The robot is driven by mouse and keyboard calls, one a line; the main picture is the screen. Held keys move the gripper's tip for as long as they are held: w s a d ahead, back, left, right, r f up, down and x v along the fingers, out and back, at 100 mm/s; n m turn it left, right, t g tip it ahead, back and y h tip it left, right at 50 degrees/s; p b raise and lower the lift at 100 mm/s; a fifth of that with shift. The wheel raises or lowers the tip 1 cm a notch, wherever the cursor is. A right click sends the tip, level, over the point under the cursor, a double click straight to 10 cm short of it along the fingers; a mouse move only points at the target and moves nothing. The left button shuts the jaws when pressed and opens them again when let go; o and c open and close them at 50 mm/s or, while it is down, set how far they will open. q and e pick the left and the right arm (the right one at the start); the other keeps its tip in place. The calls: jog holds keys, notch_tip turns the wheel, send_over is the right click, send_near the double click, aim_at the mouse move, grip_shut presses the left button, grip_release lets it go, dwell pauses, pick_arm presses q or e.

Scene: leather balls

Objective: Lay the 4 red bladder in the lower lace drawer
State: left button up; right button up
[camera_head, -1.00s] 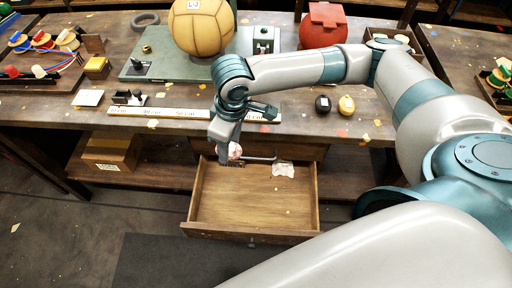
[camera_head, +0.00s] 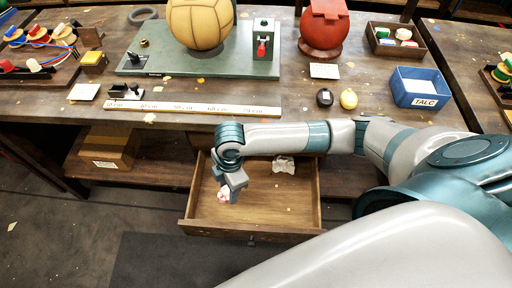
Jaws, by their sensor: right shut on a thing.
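My right gripper (camera_head: 228,190) points down inside the open drawer (camera_head: 250,232), over its left-middle part. It is shut on a small pinkish thing (camera_head: 223,197), mostly hidden by the fingers; I cannot tell for sure that it is the red bladder. The drawer is pulled out below the bench top and has a bare wooden floor. A crumpled whitish piece (camera_head: 284,165) lies at its back right. My left gripper is not in view.
On the bench above stand a tan ball (camera_head: 200,22), a red ball (camera_head: 323,35), a blue TALC bin (camera_head: 420,88) and a long ruler (camera_head: 190,108). A cardboard box (camera_head: 108,148) sits on the shelf to the left. The drawer's front half is clear.

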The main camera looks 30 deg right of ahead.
send_over(231, 207)
jog(key=f, duration=0.5)
jog(key=shift+d+f+p, duration=0.2)
jog(key=shift+d+p, duration=0.05)
jog(key=shift+p, duration=0.05)
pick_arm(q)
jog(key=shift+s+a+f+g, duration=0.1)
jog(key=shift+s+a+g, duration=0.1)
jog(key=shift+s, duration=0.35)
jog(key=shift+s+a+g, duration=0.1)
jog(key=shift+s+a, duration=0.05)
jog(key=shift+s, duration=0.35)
pick_arm(e)
jog(key=shift+w+f, duration=0.1)
jog(key=shift+f, duration=0.1)
jog(key=shift+f, duration=0.1)
jog(key=shift+f, duration=0.3)
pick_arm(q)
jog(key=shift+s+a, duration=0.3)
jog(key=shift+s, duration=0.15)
pick_arm(e)
jog(key=shift+f, duration=1.65)
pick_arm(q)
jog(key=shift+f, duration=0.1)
pick_arm(e)
jog(key=shift+f, duration=0.2)
